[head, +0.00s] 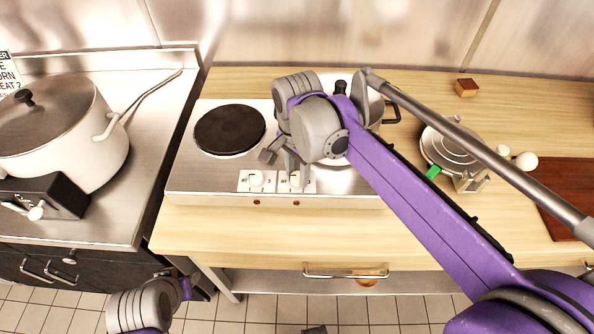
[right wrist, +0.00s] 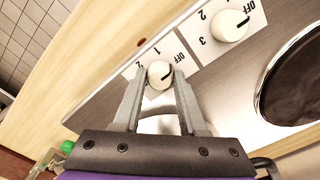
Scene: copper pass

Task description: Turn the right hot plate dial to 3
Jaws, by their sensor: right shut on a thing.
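The steel hot plate (head: 215,185) stands on the wooden counter, with two white dials on its front panel. My right gripper (head: 292,168) reaches down onto the right dial (head: 295,180). In the right wrist view its two fingers are closed on either side of that dial (right wrist: 160,74). The dial's dark mark points roughly toward OFF; labels 1 and 2 also show, and 3 is hidden. The left dial (head: 257,179) is free, also seen in the right wrist view (right wrist: 230,26). My left gripper (head: 200,286) hangs low at the counter front; its jaws are unclear.
The left burner (head: 230,130) is bare; my right arm hides much of the right side. A large lidded pot (head: 75,140) stands on the left.

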